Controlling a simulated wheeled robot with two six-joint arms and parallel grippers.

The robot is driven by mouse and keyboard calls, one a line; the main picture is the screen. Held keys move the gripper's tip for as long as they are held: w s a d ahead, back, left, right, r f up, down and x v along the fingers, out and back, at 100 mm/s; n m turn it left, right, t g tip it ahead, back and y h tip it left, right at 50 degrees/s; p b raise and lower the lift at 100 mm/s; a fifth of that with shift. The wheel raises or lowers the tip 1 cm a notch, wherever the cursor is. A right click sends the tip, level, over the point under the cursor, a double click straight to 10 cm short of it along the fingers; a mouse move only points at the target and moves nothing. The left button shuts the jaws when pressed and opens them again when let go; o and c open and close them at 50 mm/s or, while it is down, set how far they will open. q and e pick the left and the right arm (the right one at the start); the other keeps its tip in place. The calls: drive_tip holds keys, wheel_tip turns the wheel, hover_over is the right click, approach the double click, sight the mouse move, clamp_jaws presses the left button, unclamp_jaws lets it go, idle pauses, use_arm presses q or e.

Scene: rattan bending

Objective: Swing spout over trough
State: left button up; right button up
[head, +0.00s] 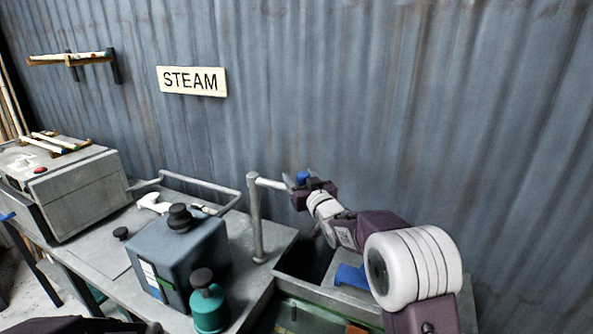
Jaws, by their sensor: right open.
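The spout (268,183) is a pale grey pipe arm on top of an upright post (256,225) at the bench's right end. It points to the right and a little away from me. A blue piece (302,177) shows at its outer end. My right gripper (304,190) is open at that end, with its dark fingers close around or beside the blue piece; I cannot tell whether they touch. The trough (330,300) is a grey, open metal box right of the bench, partly hidden by my right arm. My left gripper is not in view.
A blue-grey box (185,262) with a black knob and a teal canister (209,308) stand on the bench. A bent pipe rail (205,183) runs behind them. A grey machine (70,190) is at left. The corrugated wall (400,110) with a STEAM sign (192,81) closes the back.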

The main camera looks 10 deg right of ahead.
drive_tip(key=shift+w+r, duration=0.1)
drive_tip(key=shift+w, duration=0.6)
drive_tip(key=shift+w+d, duration=0.15)
drive_tip(key=shift+d, duration=0.05)
drive_tip(key=shift+a, duration=0.2)
drive_tip(key=c, duration=0.3)
drive_tip(key=shift+w, duration=0.1)
clamp_jaws()
